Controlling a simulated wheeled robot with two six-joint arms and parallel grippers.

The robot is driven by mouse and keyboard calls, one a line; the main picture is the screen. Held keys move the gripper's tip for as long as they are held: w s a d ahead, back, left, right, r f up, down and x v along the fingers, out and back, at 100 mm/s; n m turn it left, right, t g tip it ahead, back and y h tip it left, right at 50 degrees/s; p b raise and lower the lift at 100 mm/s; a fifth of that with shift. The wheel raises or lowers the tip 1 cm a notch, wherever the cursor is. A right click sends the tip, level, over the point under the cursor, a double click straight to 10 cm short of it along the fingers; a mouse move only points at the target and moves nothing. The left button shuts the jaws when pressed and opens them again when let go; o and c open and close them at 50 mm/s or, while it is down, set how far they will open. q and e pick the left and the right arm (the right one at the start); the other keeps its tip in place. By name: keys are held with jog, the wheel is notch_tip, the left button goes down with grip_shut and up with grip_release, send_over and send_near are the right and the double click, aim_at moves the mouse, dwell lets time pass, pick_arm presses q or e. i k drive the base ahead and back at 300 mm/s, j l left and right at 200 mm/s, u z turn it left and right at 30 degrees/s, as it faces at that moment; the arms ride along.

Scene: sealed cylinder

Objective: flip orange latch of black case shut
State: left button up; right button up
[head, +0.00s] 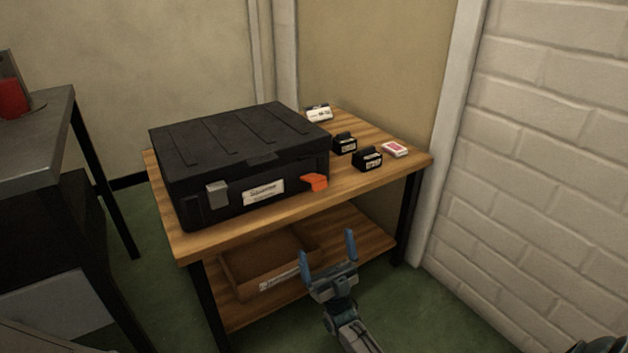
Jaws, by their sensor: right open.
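The black case (235,150) sits on the wooden table with its lid down. Its orange latch (314,182) is at the right end of the front face and sticks outward from it. A grey latch (217,194) lies flat against the front face at the left, with a white label (263,192) between the two. My right gripper (328,250) is open and empty, with its blue fingers pointing up. It appears in front of the table, below the orange latch and apart from it. My left gripper is not in view.
The wooden table (385,180) has a lower shelf holding an open cardboard box (262,262). Two small black boxes (367,158) and a red-and-white pack (395,149) stand right of the case. A white brick wall (550,150) bounds the right. A dark bench (40,140) stands at left.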

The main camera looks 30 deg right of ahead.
aim_at(318, 182)
jog(key=k, duration=1)
